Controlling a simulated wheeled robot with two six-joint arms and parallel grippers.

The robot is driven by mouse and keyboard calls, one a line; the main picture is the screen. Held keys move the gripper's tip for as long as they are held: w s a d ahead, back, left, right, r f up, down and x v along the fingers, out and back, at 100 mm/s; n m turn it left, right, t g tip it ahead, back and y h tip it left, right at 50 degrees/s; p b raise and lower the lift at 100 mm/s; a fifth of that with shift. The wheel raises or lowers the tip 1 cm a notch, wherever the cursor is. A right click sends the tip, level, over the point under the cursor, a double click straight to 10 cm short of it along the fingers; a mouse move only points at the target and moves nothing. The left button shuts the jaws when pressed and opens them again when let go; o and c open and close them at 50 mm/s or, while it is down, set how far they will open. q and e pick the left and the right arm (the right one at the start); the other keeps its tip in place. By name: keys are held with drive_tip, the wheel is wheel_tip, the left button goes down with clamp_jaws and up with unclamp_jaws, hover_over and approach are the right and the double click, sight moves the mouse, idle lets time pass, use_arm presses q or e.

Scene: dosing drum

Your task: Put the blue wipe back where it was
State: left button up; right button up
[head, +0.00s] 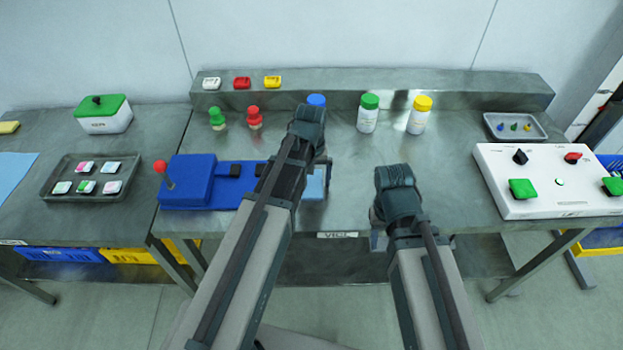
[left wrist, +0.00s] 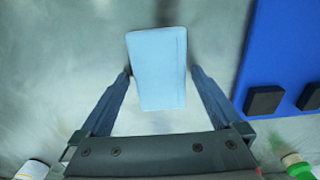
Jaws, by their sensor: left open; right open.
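The light blue wipe (head: 315,186) lies on the middle table, just right of the blue device, partly hidden by my left arm. In the left wrist view the wipe (left wrist: 158,60) is a pale blue rectangle between the two fingers. My left gripper (left wrist: 160,72) is open around it, with a finger on either side and small visible gaps. In the head view my left gripper (head: 318,170) is above the wipe. My right gripper (head: 378,236) is open and empty near the table's front edge, right of the wipe.
The blue device (head: 188,182) with a red-knobbed lever stands left of the wipe. White bottles with green (head: 368,114) and yellow (head: 419,115) caps stand behind. A white control box (head: 545,190) is at right. A light blue sheet (head: 14,178) and grey tray (head: 62,201) are at left.

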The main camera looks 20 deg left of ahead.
sight(311, 183)
use_arm(q)
wheel_tip(311, 183, up, 12)
drive_tip(key=p, duration=1.2)
drive_tip(key=s+d+m+y, duration=0.1)
drive_tip(key=s+d+m, duration=0.6)
drive_tip(key=s+d, duration=0.3)
drive_tip(key=s, duration=0.4)
drive_tip(key=shift+s+d+b, duration=0.15)
drive_tip(key=shift+d+b, duration=0.1)
drive_tip(key=shift+b, duration=0.1)
drive_tip(key=shift+f, duration=0.1)
drive_tip(key=shift+f+b, duration=0.6)
drive_tip(key=shift+b, duration=0.05)
